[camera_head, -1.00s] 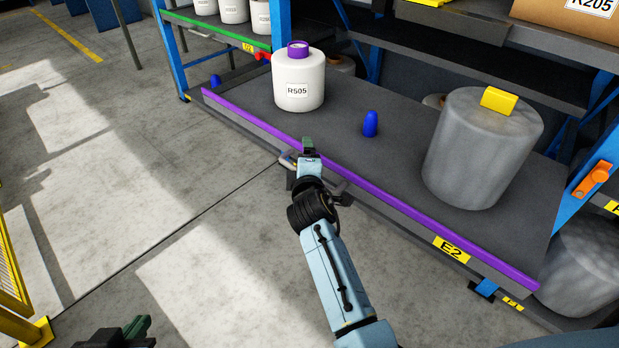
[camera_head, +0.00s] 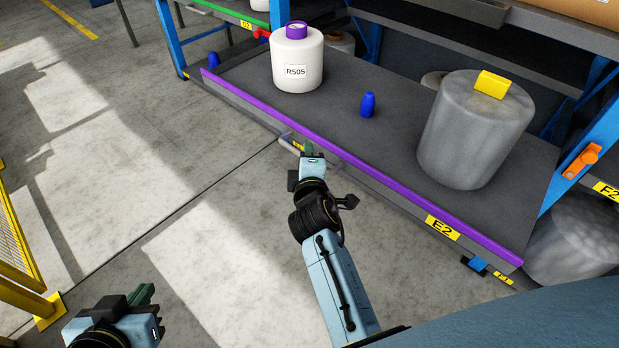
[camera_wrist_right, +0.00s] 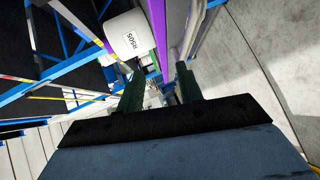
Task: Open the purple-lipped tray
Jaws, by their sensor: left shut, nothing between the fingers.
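The purple-lipped tray (camera_head: 385,178) with the E2 label juts out in front of the rack's blue posts in the head view. Its pale handle (camera_head: 287,142) shows at the front face, partly hidden by my right gripper. My right gripper (camera_head: 309,149) is just in front of the tray's front, by the handle. In the right wrist view its green fingers (camera_wrist_right: 158,88) are apart with nothing seen between them, and the purple lip (camera_wrist_right: 157,35) runs beyond them. My left gripper (camera_head: 146,295) is low at the left, shut and empty, over bare floor.
On the tray are a white R505 bobbin (camera_head: 297,60), a blue peg (camera_head: 367,104) and a large grey wrapped bobbin (camera_head: 474,130) with a yellow core. A blue post (camera_head: 575,165) stands at right. A yellow barrier (camera_head: 20,250) is at the left edge. Floor before the tray is clear.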

